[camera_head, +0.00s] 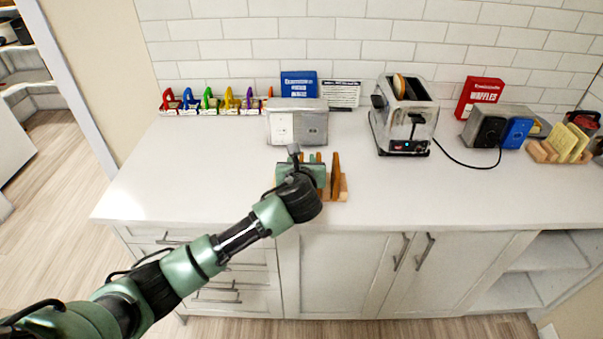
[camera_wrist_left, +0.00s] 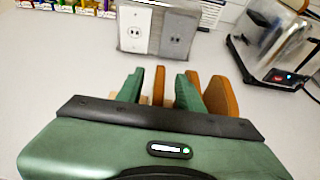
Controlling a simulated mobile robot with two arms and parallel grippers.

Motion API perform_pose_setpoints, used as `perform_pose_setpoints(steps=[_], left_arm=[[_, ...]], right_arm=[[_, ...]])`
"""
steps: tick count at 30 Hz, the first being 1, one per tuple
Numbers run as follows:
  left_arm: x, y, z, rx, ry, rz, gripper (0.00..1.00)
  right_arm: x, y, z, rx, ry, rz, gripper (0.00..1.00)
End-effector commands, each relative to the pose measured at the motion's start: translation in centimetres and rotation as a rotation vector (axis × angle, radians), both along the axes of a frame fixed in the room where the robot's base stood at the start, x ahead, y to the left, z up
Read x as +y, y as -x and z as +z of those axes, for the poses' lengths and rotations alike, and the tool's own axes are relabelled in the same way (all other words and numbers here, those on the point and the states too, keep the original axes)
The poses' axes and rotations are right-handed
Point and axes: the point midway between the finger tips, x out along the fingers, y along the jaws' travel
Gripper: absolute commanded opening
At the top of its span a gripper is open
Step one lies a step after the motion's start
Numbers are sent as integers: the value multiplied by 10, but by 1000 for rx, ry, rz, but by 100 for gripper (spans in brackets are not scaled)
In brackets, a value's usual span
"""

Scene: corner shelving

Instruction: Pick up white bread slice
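Brown-edged bread slices stand upright in a wooden rack (camera_head: 343,188) on the counter. One slice (camera_wrist_left: 158,84) is between the two green fingers of my left gripper (camera_wrist_left: 160,90), with visible gaps on both sides. Two more slices, one of them at the right (camera_wrist_left: 221,96), stand beyond the right finger. In the head view my left gripper (camera_head: 302,168) is over the rack and hides much of it. A tall brown slice (camera_head: 335,172) shows right of the gripper. Which slice is white bread I cannot tell. My right gripper is out of view.
An outlet box (camera_head: 298,124) stands close behind the rack. A toaster (camera_head: 405,125) with a slice (camera_head: 399,86) in it stands to the right. Another wooden rack with pale slices (camera_head: 571,142) is far right. Counter left of the rack is clear.

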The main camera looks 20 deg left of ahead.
Motion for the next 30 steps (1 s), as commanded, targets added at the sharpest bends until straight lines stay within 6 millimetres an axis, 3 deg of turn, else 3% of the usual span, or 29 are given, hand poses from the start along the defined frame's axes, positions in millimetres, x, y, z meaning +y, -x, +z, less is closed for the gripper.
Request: perform_pose_setpoints(steps=[9,18,22,23,30], left_arm=[[11,-38,-16,1,1,1,37],[12,-42,-18,0,1,0,37],[12,-42,-18,1,0,0,3],[12,-42,-18,1,0,0,0],[12,-42,-18,1,0,0,0]], right_arm=[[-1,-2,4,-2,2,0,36],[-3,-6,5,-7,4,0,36],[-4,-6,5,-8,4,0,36],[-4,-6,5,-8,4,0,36],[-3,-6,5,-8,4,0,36]])
